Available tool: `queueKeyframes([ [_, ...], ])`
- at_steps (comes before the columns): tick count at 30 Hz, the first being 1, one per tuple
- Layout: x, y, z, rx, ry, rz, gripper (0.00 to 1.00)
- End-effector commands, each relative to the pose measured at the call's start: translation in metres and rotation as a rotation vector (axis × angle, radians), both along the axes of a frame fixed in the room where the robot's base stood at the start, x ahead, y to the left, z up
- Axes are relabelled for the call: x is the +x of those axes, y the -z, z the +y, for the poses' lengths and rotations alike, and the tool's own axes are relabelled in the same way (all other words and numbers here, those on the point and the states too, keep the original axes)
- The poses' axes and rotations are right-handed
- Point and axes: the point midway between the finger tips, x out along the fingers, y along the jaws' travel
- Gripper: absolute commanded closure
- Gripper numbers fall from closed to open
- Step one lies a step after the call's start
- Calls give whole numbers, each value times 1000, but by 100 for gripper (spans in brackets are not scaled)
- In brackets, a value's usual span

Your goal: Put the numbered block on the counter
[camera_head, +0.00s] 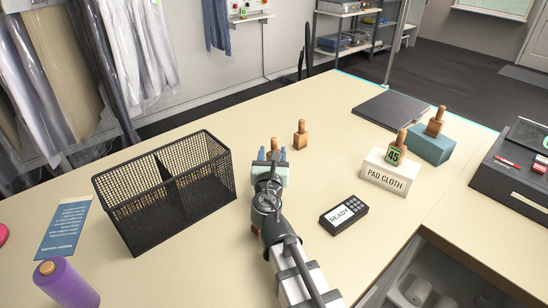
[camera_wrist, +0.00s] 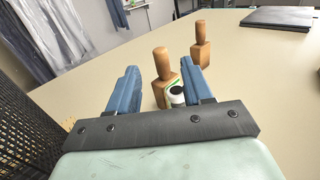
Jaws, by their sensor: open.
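A wooden block with a knob handle and a green label reading 45 (camera_head: 394,155) stands upright at the white PAD CLOTH box (camera_head: 387,173), right of my gripper in the head view. My gripper (camera_head: 271,155) is open, low over the beige counter (camera_head: 330,110). In the wrist view, another knobbed wooden block (camera_wrist: 161,64) stands between or just beyond the blue fingers. It has a green-edged face, but any number on it is hidden. A small white and black round part covers its lower portion. In the head view my gripper mostly hides this block.
A plain knobbed block (camera_head: 300,136) stands beyond my gripper. Another (camera_head: 436,122) stands on a blue box (camera_head: 431,145). A black mesh basket (camera_head: 168,190) is close on the left. A READY keypad (camera_head: 344,215) lies to the right. A dark flat pad (camera_head: 391,110) lies farther back.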

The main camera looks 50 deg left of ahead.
Motion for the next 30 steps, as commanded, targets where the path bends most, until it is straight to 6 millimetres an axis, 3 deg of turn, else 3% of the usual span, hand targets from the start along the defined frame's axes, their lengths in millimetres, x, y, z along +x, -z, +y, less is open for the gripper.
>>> queueKeyframes([
  [15,49,0,50,0,0,1,50],
  [24,51,0,51,0,-1,1,50],
  [30,51,0,51,-1,-1,1,69],
])
